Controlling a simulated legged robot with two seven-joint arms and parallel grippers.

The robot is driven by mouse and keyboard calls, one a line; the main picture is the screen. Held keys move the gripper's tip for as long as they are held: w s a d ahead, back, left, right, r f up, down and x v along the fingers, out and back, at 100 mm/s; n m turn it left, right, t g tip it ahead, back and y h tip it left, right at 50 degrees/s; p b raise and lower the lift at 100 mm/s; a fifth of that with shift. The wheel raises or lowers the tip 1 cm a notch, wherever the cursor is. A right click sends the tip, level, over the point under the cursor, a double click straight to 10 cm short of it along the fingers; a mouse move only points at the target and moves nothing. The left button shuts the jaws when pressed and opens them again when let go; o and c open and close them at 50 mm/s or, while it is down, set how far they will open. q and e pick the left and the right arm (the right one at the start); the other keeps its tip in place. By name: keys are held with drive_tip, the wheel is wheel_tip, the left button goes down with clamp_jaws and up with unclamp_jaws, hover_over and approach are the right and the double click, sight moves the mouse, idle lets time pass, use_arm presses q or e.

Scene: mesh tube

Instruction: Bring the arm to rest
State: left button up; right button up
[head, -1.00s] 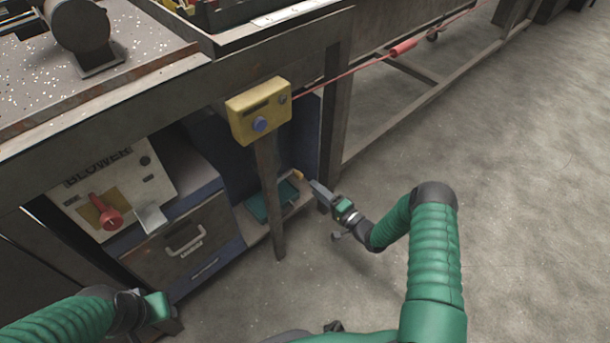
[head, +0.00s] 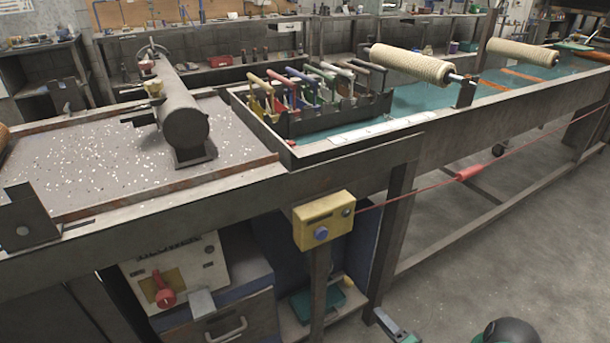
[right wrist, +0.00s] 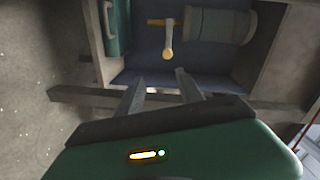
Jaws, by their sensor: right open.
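My right gripper (head: 388,322) shows at the bottom edge of the head view, in front of the open shelf under the bench. Only its tip end and a round green part of my arm show there. In the right wrist view its two fingers (right wrist: 160,86) are apart, with nothing between them. They point towards the shelf recess, where a yellow-tipped tool (right wrist: 168,42) lies beyond the fingertips, apart from them. My left gripper is in neither view.
A yellow switch box (head: 323,220) stands on a post before the bench. A blower panel (head: 177,272) with a red knob and a drawer (head: 235,318) are left of it. A red cord (head: 420,189) runs along the bench. Floor (head: 500,245) at right is clear.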

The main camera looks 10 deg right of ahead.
wheel_tip(320, 180, up, 9)
drive_tip(key=w+a+n+g+h, duration=0.2)
drive_tip(key=a+n+g+h, duration=0.1)
drive_tip(key=n+g+h, duration=0.3)
drive_tip(key=s+a+r+n+g, duration=0.3)
drive_tip(key=s+a+r+g, duration=0.15)
drive_tip(key=s, duration=0.65)
drive_tip(key=s+a+r+n+g, duration=0.25)
drive_tip(key=s+a+r, duration=0.25)
drive_tip(key=s, duration=0.6)
wheel_tip(320, 180, up, 35)
drive_tip(key=p, duration=3.5)
drive_tip(key=shift+w+m, duration=0.1)
drive_tip(key=shift+m, duration=0.15)
